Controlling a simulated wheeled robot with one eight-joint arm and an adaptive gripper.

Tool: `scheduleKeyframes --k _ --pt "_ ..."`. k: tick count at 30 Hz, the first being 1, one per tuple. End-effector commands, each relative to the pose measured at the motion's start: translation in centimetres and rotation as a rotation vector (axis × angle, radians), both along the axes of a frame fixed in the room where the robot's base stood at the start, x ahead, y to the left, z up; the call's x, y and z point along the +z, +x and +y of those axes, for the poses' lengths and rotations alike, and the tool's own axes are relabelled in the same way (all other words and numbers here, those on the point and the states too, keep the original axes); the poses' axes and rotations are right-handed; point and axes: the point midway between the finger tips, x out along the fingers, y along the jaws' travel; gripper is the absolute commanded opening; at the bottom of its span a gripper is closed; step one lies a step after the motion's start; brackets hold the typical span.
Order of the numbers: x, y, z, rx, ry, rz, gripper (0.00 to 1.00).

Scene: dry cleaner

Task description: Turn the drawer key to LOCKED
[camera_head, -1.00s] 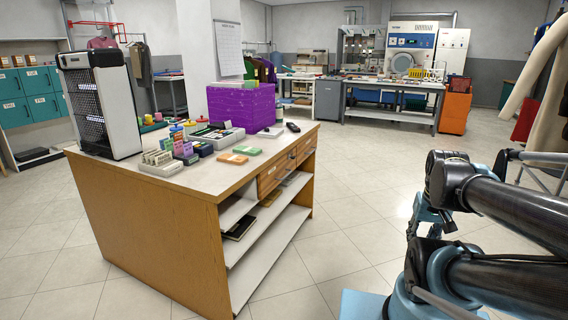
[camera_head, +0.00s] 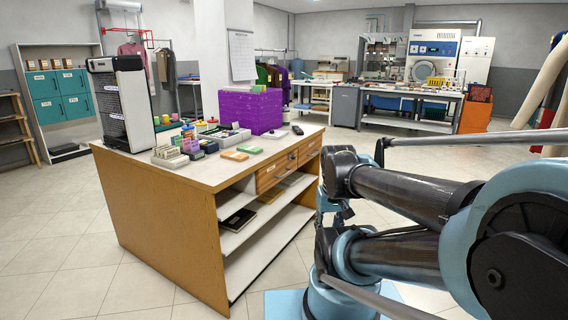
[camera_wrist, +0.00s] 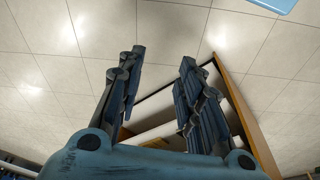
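The wooden counter (camera_head: 165,215) stands left of centre in the head view, with a row of drawers (camera_head: 276,172) under the right part of its top. The drawer fronts carry small dark fittings, too small to tell a key or its setting. My gripper (camera_wrist: 160,75) shows in the wrist view with its two fingers apart and nothing between them. Beyond the fingers are the floor and the counter's open shelves (camera_wrist: 185,97). In the head view my arm is at the right, and the gripper is hidden or not clear there.
On the counter stand a purple box (camera_head: 245,111), a tall black-and-white unit (camera_head: 122,103), a tray (camera_head: 224,135) and small coloured items. A dark book (camera_head: 238,219) lies on a shelf. The floor (camera_head: 60,235) left of the counter is clear. Machines and a workbench (camera_head: 410,95) stand at the back.

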Motion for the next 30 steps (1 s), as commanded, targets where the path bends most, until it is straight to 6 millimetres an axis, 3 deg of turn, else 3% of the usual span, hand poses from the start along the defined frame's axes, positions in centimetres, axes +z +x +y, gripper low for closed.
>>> scheduleKeyframes --k 7,8,9,11,14,20,30 --pt "0.0 0.0 0.0 0.0 0.0 0.0 0.33" --pt "0.0 0.0 0.0 0.0 0.0 0.0 0.36" --pt "0.0 0.0 0.0 0.0 0.0 0.0 0.45" --pt "0.5 -0.7 0.1 -0.004 0.004 -0.01 0.45" --pt "1.1 -0.1 0.4 -0.029 0.027 -0.012 0.45" --pt "3.5 3.3 2.0 -0.149 0.134 -0.005 0.45" --pt "7.6 11.7 4.5 -0.409 0.373 0.026 0.45"
